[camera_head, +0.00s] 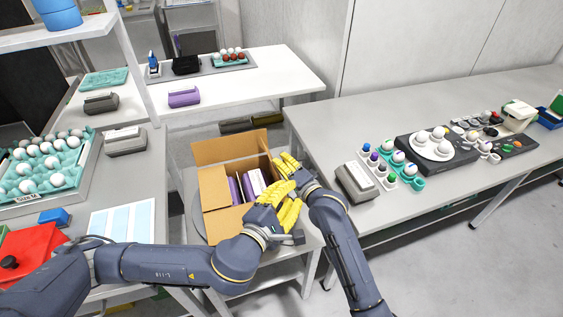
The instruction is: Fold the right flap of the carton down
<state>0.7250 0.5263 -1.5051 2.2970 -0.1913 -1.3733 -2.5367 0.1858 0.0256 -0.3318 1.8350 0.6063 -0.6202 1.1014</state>
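The brown cardboard carton (226,149) stands open in the middle of the camera_head view, with purple and white boxes (252,184) inside. Its back flap stands up, and a brown panel (213,189) shows at its left side. The right flap is mostly hidden behind my grippers, so I cannot tell its angle. My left gripper (284,200) is at the carton's near right corner, with its yellow fingers spread apart. My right gripper (284,166) is just above it at the carton's right side. Its yellow fingers overlap in this view, and I cannot see whether they touch the carton.
The carton stands on a round grey surface (191,215) between tables. The right table holds a grey device (354,181), egg cups (414,183) and a round white plate (430,150). The left table holds a teal egg tray (70,158) and a red object (30,250).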

